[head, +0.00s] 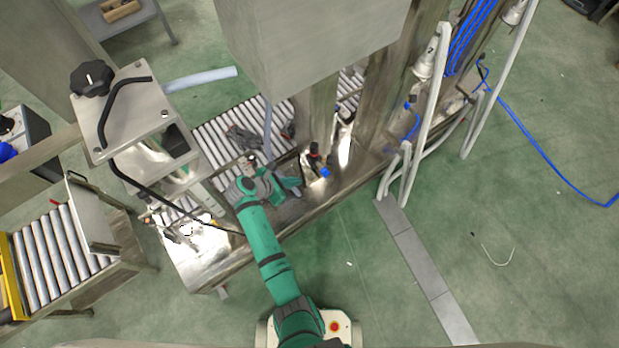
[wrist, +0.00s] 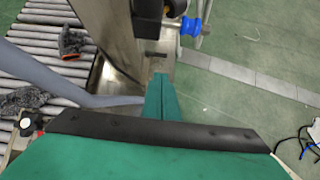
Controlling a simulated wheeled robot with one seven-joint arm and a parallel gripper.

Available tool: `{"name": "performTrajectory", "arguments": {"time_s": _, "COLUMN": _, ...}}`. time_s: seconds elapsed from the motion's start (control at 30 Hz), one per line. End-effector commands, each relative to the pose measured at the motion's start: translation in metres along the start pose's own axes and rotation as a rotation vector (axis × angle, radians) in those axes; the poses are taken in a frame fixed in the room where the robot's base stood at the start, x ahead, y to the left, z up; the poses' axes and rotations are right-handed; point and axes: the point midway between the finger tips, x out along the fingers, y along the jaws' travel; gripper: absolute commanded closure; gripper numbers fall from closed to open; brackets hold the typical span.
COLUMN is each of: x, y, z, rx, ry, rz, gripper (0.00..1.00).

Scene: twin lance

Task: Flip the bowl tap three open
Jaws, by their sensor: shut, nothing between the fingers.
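My green gripper (wrist: 161,97) is shut and empty in the wrist view, its fingertips together beside a metal post. In the head view my gripper (head: 293,187) is over the near side of the machine frame, left of a small fitting with a dark body, a red part and a blue end (head: 324,172). In the wrist view a blue fitting (wrist: 191,26) with dark cylinders beside it lies beyond my fingertips, with a gap between. I cannot tell which fitting is bowl tap three, nor whether it is open.
A roller conveyor (head: 225,125) carries dark grey items (head: 245,139). A large metal box (head: 310,40) hangs above. A metal post (wrist: 120,35) stands close on the left of my fingers, and a grey hose (wrist: 60,90) crosses there. Green floor (head: 350,260) is clear at the right front.

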Motion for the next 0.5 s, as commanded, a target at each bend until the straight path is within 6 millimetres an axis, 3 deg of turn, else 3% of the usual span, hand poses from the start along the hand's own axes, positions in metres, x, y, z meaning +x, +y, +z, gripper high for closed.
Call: {"name": "performTrajectory", "arguments": {"time_s": 0.5, "x": 0.0030, "y": 0.0035, "z": 0.0015, "rx": -0.018, "ry": -0.007, "rz": -0.007, "gripper": 1.00}}
